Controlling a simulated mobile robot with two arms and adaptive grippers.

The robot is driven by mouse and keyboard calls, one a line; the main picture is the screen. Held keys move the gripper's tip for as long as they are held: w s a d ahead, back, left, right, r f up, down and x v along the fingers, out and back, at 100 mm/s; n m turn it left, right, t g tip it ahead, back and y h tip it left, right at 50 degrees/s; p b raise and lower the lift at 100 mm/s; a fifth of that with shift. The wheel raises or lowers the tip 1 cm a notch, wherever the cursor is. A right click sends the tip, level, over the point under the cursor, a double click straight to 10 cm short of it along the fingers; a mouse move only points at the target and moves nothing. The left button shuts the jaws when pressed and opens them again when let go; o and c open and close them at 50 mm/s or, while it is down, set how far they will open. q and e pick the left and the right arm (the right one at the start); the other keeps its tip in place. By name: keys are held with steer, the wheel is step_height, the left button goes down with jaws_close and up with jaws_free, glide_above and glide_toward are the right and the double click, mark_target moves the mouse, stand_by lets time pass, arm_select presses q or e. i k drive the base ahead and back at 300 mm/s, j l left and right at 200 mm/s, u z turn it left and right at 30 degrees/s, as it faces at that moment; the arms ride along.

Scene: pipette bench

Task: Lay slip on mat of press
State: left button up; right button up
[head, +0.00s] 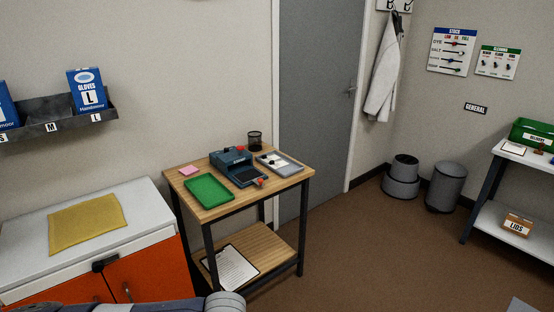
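The press (230,157) is a blue device with red parts, standing on a wooden table. A dark flat pad, which may be its mat, shows on its front part. A small pink square (188,170) lies at the table's left back; it may be a pad of slips. A grey tray (290,170) to the right of the press holds a white piece and dark small items. I cannot tell which of these is the slip. Neither gripper is in view; only a grey part of my arm shows at the bottom edge.
A green tray (209,191) lies front left on the wooden table (235,205). A black mesh cup (254,140) stands behind. A clipboard (232,269) lies on the lower shelf. A white-topped orange cabinet (140,200) stands left. Bins stand right; the brown floor between is clear.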

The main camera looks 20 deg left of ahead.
mark_target(248, 175)
steer(key=i+l+u, duration=0.1)
steer(key=i+u, duration=0.25)
steer(key=i, duration=0.25)
steer(key=i+l+u, duration=0.35)
steer(key=i, duration=0.2)
steer(key=i+l+u, duration=0.35)
steer(key=i, duration=0.2)
steer(key=i+l+u, duration=0.35)
steer(key=i+l, duration=0.25)
steer(key=i, duration=0.4)
